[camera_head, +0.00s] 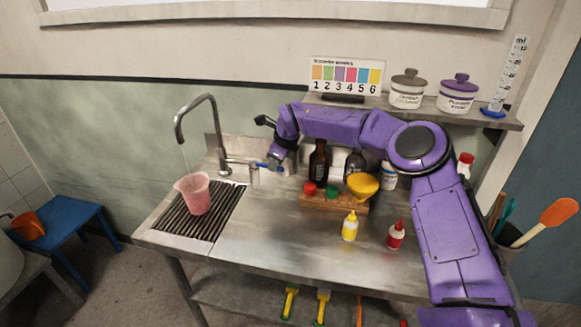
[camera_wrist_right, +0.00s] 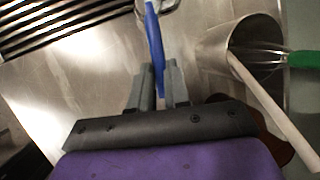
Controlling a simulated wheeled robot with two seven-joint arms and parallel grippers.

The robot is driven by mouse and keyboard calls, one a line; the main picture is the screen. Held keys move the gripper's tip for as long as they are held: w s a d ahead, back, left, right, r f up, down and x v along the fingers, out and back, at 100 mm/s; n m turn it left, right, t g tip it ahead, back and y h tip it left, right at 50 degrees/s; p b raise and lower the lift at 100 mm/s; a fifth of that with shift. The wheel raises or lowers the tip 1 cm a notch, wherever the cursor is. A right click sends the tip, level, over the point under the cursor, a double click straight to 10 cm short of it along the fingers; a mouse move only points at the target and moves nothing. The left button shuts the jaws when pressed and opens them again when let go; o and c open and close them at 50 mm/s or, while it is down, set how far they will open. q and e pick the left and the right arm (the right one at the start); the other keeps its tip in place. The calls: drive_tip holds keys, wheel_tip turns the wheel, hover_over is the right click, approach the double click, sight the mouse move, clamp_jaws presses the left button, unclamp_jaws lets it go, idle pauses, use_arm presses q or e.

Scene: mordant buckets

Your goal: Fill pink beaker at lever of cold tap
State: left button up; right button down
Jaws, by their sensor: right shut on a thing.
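The pink beaker (camera_head: 196,198) stands upright on the dark slatted drain grid (camera_head: 225,207), beneath the curved metal spout of the tap (camera_head: 181,125). A thin stream of water (camera_head: 186,160) shows between the spout and the beaker. The level inside the beaker is hard to tell. My right gripper (camera_head: 272,165) reaches to the tap's base and is shut on the blue lever (camera_head: 261,165). In the wrist view the blue lever (camera_wrist_right: 154,45) runs up from between the gripper's two fingers (camera_wrist_right: 158,85). My left gripper is not in view.
A wooden rack (camera_head: 335,205) with red and green stoppers and a yellow funnel stands under my right arm. Yellow (camera_head: 350,227) and red (camera_head: 395,235) squeeze bottles stand in front. In the wrist view a metal pot (camera_wrist_right: 240,38) holding utensils is close right of the gripper.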

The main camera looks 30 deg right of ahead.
drive_tip(key=shift+a+f, duration=0.1)
drive_tip(key=c, duration=1.1)
unclamp_jaws()
drive_tip(key=shift+w+a, duration=0.1)
drive_tip(key=shift+w, duration=0.1)
drive_tip(key=shift+s, duration=0.15)
drive_tip(key=a+b+v, duration=0.1)
drive_tip(key=b+v, duration=0.1)
drive_tip(key=v, duration=0.8)
drive_tip(key=shift+d, duration=0.55)
